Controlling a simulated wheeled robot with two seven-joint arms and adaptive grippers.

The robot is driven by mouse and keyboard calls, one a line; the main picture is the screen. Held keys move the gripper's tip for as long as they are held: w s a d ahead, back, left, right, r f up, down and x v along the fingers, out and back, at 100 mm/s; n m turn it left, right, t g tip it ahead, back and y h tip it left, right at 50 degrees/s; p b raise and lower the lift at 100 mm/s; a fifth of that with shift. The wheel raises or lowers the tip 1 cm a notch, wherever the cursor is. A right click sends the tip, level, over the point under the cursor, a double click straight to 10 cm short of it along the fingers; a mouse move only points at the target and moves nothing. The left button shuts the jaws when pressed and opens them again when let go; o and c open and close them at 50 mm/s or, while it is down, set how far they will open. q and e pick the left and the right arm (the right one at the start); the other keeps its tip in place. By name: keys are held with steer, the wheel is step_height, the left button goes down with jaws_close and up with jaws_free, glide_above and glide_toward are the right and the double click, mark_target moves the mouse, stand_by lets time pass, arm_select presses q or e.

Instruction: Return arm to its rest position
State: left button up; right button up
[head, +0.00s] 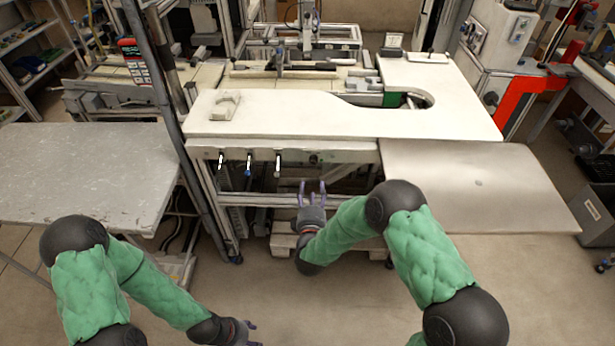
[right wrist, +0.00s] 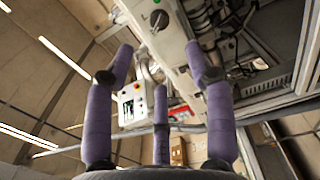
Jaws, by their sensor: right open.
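My right gripper (head: 312,187) is in front of the white workbench (head: 320,128), below its top edge, with its fingers pointing away from me. It is open and empty. In the right wrist view its purple fingers (right wrist: 160,75) stand apart with nothing between them. My right arm (head: 425,255) is bent, with its green sleeve near the metal side plate. My left gripper (head: 252,334) is low at the bottom edge of the head view, over the floor. Its fingers are small and partly cut off, so its opening is unclear. No tape reel can be made out.
A grey table (head: 85,165) stands at the left, beside a dark upright post (head: 165,85). A bare metal plate (head: 475,180) extends at the right of the bench. A small beige block (head: 225,105) lies on the bench. The floor between my arms is clear.

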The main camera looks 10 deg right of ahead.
steer(key=s+a+f+m+g+y, duration=0.2)
steer(key=s+f+m+g+y, duration=0.15)
steer(key=f, duration=0.45)
steer(key=s+a+f+m+g+y, duration=0.15)
steer(key=s+f+m+g, duration=0.25)
steer(key=f, duration=0.4)
steer(key=s+a+f+m+g+y, duration=0.1)
steer(key=s+f+m+g, duration=0.1)
steer(key=s, duration=0.5)
steer(key=s+a+f+m+g+y, duration=0.1)
steer(key=s+f+m+g, duration=0.2)
steer(key=s, duration=0.5)
steer(key=s+a+f+m+g+y, duration=0.1)
steer(key=s+f+m+g+y, duration=0.1)
steer(key=s, duration=0.6)
steer(key=f+m+g, duration=0.1)
steer(key=m+g, duration=0.1)
steer(key=m, duration=0.1)
steer(key=shift+a, duration=0.35)
steer(key=shift+s+g, duration=0.1)
steer(key=shift+g, duration=0.15)
